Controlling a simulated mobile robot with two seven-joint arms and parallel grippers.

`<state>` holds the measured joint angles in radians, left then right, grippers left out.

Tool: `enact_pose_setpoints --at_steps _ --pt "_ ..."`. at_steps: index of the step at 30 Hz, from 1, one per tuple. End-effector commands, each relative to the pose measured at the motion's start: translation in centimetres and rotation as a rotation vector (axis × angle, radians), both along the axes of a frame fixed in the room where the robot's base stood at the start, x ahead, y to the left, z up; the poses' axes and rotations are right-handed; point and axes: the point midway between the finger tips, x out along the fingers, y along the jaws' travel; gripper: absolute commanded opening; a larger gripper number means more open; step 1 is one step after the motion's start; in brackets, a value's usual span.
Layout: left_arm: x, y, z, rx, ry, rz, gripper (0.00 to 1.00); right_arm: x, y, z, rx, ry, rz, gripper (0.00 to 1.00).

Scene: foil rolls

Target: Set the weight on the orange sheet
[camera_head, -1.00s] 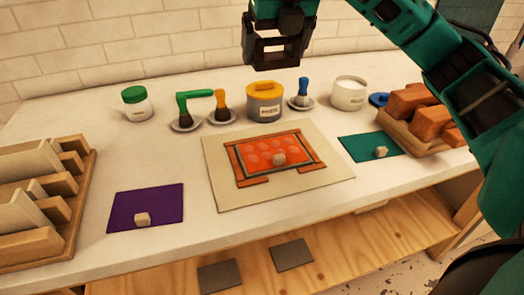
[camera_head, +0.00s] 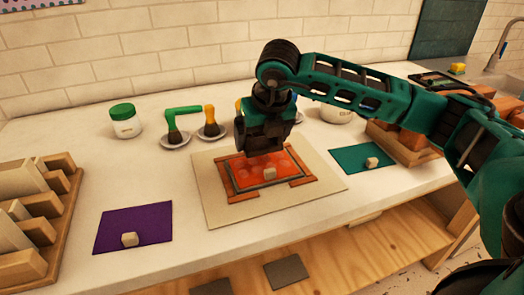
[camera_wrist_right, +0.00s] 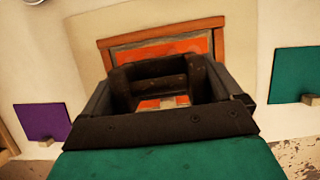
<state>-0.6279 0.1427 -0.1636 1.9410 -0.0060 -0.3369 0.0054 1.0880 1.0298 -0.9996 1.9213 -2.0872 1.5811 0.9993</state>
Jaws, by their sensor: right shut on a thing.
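The orange sheet (camera_head: 240,172) lies in a wooden frame on a beige mat (camera_head: 213,209), with a small pale cube (camera_head: 270,174) at its front edge. My right gripper (camera_head: 264,150) is above the back part of the sheet, pointing down. In the right wrist view (camera_wrist_right: 155,92) it is shut on a dark block (camera_wrist_right: 155,84), which looks like the weight; the block partly covers the orange sheet behind it. I cannot tell whether the block touches the sheet. My left gripper is not in view.
A purple sheet (camera_head: 135,222) and a teal sheet (camera_head: 352,158) lie either side, each with a pale cube. A wooden rack (camera_head: 62,220) stands left, brown blocks (camera_head: 475,105) right.

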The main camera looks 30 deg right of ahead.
Motion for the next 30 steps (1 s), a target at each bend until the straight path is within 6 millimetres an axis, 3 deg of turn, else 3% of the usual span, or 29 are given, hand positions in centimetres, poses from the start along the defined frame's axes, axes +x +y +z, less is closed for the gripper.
enact_pose_setpoints --at_steps 9,22,23,25,30 --pt "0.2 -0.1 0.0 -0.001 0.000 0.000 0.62 0.1 0.0 -3.5 0.000 -0.006 -0.001 0.17" --pt "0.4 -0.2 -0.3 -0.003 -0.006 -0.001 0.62 0.1 0.0 -4.2 0.001 -0.006 0.000 0.17" --pt "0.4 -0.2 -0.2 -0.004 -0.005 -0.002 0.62 0.0 0.0 -4.3 0.000 0.001 0.000 0.95" --pt "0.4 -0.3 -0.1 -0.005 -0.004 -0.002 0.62 0.0 0.0 -4.2 0.000 0.001 0.000 1.00" --pt "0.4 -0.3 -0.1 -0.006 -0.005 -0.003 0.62 0.0 0.0 -4.2 0.000 0.001 0.000 1.00"
